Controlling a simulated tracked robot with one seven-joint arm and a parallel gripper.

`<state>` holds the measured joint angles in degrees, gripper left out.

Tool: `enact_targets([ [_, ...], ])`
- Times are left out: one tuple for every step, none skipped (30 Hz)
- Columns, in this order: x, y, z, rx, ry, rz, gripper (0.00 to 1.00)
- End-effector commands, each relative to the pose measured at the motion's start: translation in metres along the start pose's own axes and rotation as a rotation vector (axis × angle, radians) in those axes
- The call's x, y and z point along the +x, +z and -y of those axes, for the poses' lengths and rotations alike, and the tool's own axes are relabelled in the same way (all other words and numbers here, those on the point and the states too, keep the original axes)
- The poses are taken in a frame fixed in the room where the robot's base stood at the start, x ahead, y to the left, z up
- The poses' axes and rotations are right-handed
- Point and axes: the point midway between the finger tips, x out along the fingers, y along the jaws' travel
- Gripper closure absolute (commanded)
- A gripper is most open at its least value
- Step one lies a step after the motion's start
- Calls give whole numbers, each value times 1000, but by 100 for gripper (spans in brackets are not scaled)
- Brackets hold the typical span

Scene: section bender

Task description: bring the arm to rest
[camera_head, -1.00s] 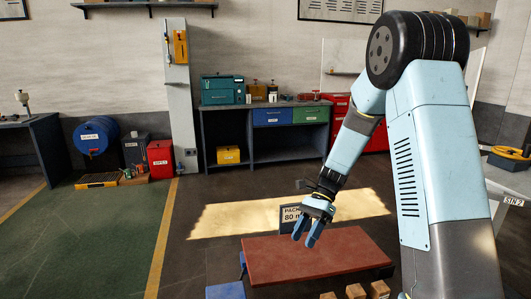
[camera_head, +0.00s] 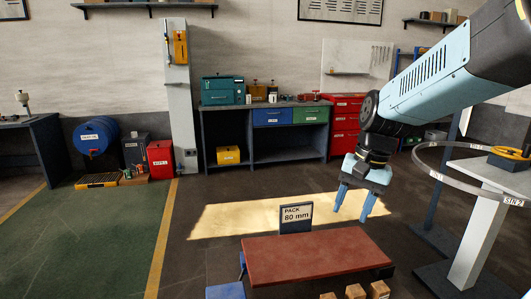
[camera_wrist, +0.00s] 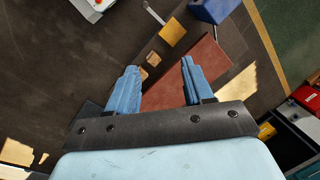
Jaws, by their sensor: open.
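My arm reaches in from the upper right in the head view. My gripper (camera_head: 353,204) hangs with its blue fingers pointing down, above and behind the right part of the red-brown table top (camera_head: 310,256). The fingers are apart with nothing between them. In the wrist view my gripper (camera_wrist: 158,85) also shows two spread, empty fingers, with the red-brown top (camera_wrist: 188,75) beyond them, well apart.
A sign reading "PACK 80 mm" (camera_head: 297,217) stands behind the table top. Several wooden blocks (camera_head: 355,291) are at its front edge. At right, a curved metal section (camera_head: 425,165) sits by a white stand (camera_head: 475,235). Open floor (camera_head: 215,205) lies left.

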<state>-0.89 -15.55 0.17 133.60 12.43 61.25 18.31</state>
Motion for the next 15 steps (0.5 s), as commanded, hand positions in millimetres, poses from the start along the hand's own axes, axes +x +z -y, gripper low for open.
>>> enact_targets([
  [-8,6,-5,-33,-3,-42,49],
  [-11,10,-8,-53,-1,-64,49],
  [-16,14,-12,-82,1,-95,49],
  [-20,17,-15,-101,1,-118,49],
  [-23,20,-18,-123,4,-141,49],
  [-28,24,-22,-149,7,-170,49],
  [-31,27,-25,-170,10,-193,49],
  [-34,30,-28,-190,13,-217,49],
  [-38,34,-32,-217,18,-247,49],
  [-41,38,-35,-236,21,-269,49],
  [-44,40,-38,-257,26,-292,49],
  [-47,45,-42,-282,32,-322,49],
  [-50,48,-45,-302,37,-344,49],
  [-52,51,-48,-319,43,-364,49],
  [-55,54,-51,-343,50,-391,49],
])
